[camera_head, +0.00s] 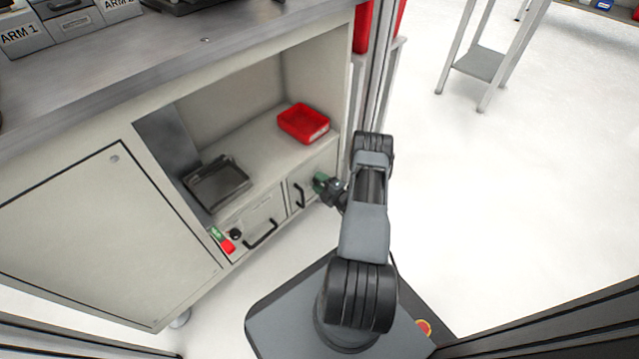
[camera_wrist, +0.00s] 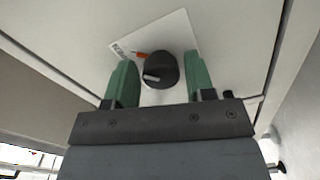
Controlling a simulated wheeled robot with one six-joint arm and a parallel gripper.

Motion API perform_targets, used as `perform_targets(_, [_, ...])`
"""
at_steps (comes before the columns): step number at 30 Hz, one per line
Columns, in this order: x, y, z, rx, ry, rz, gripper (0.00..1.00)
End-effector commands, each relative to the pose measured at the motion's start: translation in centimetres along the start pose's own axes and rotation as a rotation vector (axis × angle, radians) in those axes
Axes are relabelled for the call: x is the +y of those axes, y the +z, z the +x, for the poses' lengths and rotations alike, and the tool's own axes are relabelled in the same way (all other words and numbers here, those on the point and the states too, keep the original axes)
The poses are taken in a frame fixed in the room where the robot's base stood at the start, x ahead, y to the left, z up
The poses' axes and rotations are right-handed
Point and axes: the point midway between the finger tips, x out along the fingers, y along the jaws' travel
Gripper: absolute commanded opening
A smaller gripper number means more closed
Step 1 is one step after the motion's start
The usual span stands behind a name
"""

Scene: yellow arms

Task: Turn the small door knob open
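The small door (camera_head: 307,176) is at the right end of the cabinet's lower front. Its black round knob (camera_wrist: 160,71) shows in the wrist view, on a white label plate with an orange mark and small lettering. A pale pointer on the knob points to the lower left. My gripper (camera_wrist: 159,62) is open, with one green finger on each side of the knob; gaps show between fingers and knob. In the head view my gripper (camera_head: 321,182) is at the small door and hides its knob.
A black handle (camera_head: 299,195) is on the small door's left side. Left of it are a wider front with a black handle (camera_head: 261,235) and another black knob (camera_head: 236,233) beside red and green patches. A red bin (camera_head: 304,122) and dark tray (camera_head: 216,183) sit on the shelf above.

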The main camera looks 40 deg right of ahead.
Motion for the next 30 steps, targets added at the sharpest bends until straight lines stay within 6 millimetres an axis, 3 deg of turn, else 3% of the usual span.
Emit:
perform_targets(3, [-0.1, 0.0, -0.1, 0.000, -0.001, 0.001, 0.60])
perform_targets(14, [0.0, 0.0, -1.0, -0.002, -0.003, 0.003, 0.60])
perform_targets(30, [0.1, 0.0, -11.0, -0.004, -0.001, 0.003, 0.60])
